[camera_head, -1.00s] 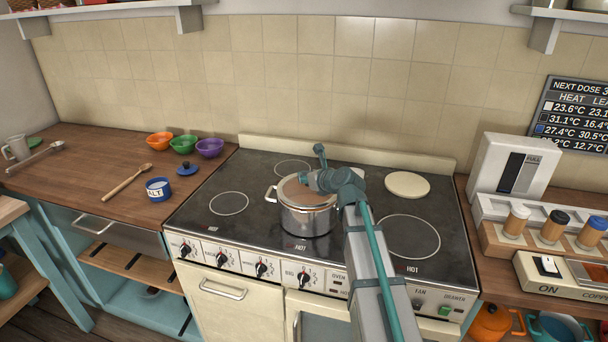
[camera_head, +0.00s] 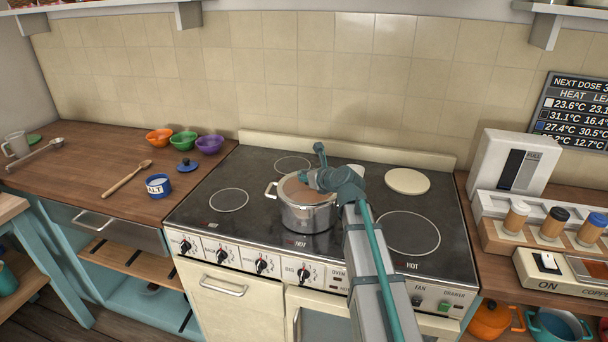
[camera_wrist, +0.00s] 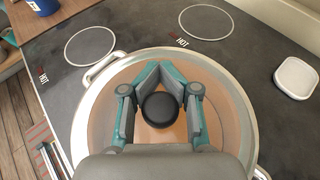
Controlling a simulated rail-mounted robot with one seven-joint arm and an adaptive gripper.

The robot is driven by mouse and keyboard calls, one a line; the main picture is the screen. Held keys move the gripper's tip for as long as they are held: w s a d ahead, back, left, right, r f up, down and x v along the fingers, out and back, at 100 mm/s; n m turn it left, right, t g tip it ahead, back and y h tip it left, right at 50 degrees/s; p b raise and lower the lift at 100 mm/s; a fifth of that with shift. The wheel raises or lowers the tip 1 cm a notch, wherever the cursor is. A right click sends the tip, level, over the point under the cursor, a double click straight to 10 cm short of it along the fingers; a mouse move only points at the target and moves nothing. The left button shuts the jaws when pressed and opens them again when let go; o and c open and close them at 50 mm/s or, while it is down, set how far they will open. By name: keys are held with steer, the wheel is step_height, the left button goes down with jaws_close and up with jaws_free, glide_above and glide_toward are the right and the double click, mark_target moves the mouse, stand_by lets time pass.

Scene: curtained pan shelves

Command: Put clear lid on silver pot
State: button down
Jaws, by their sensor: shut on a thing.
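The silver pot (camera_head: 307,217) stands on the stove's front middle area. In the wrist view its rim and a side handle (camera_wrist: 103,66) show around the clear lid (camera_wrist: 227,110). The lid lies over the pot's mouth, and brownish contents show through it. My gripper (camera_wrist: 160,92) is shut on the lid's black knob (camera_wrist: 160,110), with a finger on each side. In the head view my gripper (camera_head: 304,178) is above the pot, and my arm hides part of the lid and the pot's right side. Whether the lid rests fully on the rim cannot be told.
The stove (camera_head: 240,180) has free burners to the left and right. A round cream disc (camera_head: 407,181) lies at its back right. A blue salt tub (camera_head: 158,187), wooden spoon (camera_head: 127,180) and several bowls (camera_head: 184,141) are on the left counter. A spice rack (camera_head: 550,236) stands at right.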

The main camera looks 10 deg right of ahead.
steer(key=shift+f, duration=0.25)
steer(key=c, duration=0.8)
jaws_free()
steer(key=shift+s, duration=0.1)
steer(key=v, duration=1.2)
steer(key=shift+a+f, duration=0.1)
